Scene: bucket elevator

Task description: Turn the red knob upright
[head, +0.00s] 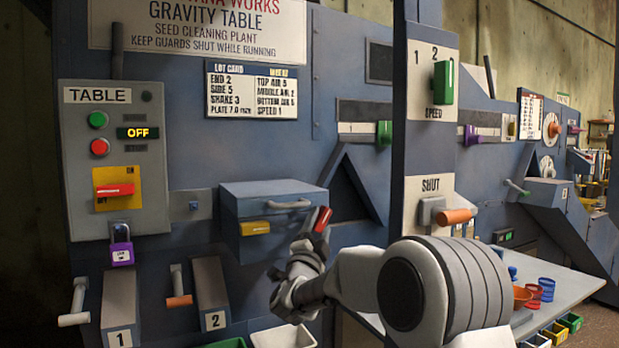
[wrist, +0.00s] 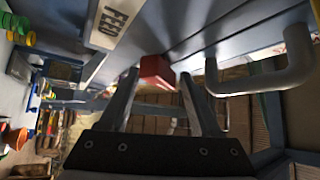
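A red knob (head: 322,219) sticks up at a tilt just beyond my gripper (head: 313,238), beside the blue box. In the wrist view a red block (wrist: 156,72), apparently this knob, shows between the tips of my two fingers (wrist: 158,78). The fingers stand apart, and I see no clear contact with it. A second red handle (head: 115,190) lies level on a yellow plate of the TABLE panel at the left, away from my gripper. My arm hides what is behind and below the nearer red knob.
A blue box (head: 262,190) with a grey bar handle (head: 290,203) is close to my gripper; the bar also shows in the wrist view (wrist: 262,78). A FEED label (wrist: 108,22) is near. A purple padlock (head: 121,252) hangs below the TABLE panel. A white bin (head: 283,337) is below.

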